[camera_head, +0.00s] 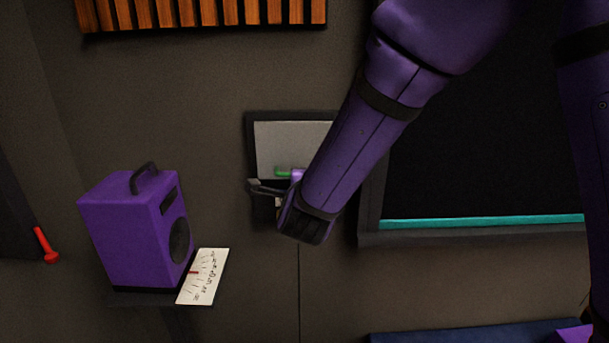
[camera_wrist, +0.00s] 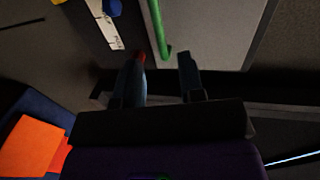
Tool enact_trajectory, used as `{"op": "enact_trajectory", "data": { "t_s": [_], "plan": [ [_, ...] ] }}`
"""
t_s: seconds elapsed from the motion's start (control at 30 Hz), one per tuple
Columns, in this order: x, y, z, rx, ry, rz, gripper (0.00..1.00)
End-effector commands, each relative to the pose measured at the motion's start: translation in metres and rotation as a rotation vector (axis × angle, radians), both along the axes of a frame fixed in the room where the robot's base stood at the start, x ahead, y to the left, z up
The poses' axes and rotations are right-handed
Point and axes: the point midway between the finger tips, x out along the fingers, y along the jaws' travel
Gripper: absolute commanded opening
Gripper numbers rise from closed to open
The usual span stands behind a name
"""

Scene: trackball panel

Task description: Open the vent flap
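The panel on the wall has a dark frame (camera_head: 250,140) and a light grey plate (camera_head: 285,140), which looks like the vent flap. A green handle (camera_head: 283,172) is at its lower part. In the wrist view the grey plate (camera_wrist: 215,20) fills the top right, with the green handle (camera_wrist: 158,28) along its left side. My gripper (camera_wrist: 163,62) is open, its two fingers apart with nothing clearly between them. The handle's end lies just beyond the gap between the fingertips. In the head view my arm hides the panel's right part and most of my gripper (camera_head: 264,188).
A purple speaker (camera_head: 125,230) and a white dial card (camera_head: 203,275) are on a small shelf left of the panel. A black screen (camera_head: 490,150) is at the right. A wooden slat panel (camera_head: 200,14) hangs above. A white label (camera_wrist: 106,24) shows in the wrist view.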

Motion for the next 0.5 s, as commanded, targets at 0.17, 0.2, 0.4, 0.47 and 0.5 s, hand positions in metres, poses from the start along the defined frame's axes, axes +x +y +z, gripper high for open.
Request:
{"op": "enact_trajectory", "data": {
  "t_s": [0.17, 0.2, 0.4, 0.47, 0.5],
  "plan": [
    [0.033, 0.000, -0.007, -0.001, 0.000, -0.002, 0.36],
    [0.039, -0.001, -0.009, -0.002, 0.000, -0.002, 0.36],
    [0.063, 0.000, -0.014, -0.001, 0.000, 0.000, 0.36],
    [0.067, 0.000, -0.014, -0.002, 0.000, 0.000, 0.36],
    [0.069, 0.000, -0.015, -0.002, 0.000, 0.000, 0.36]
  ]
}}
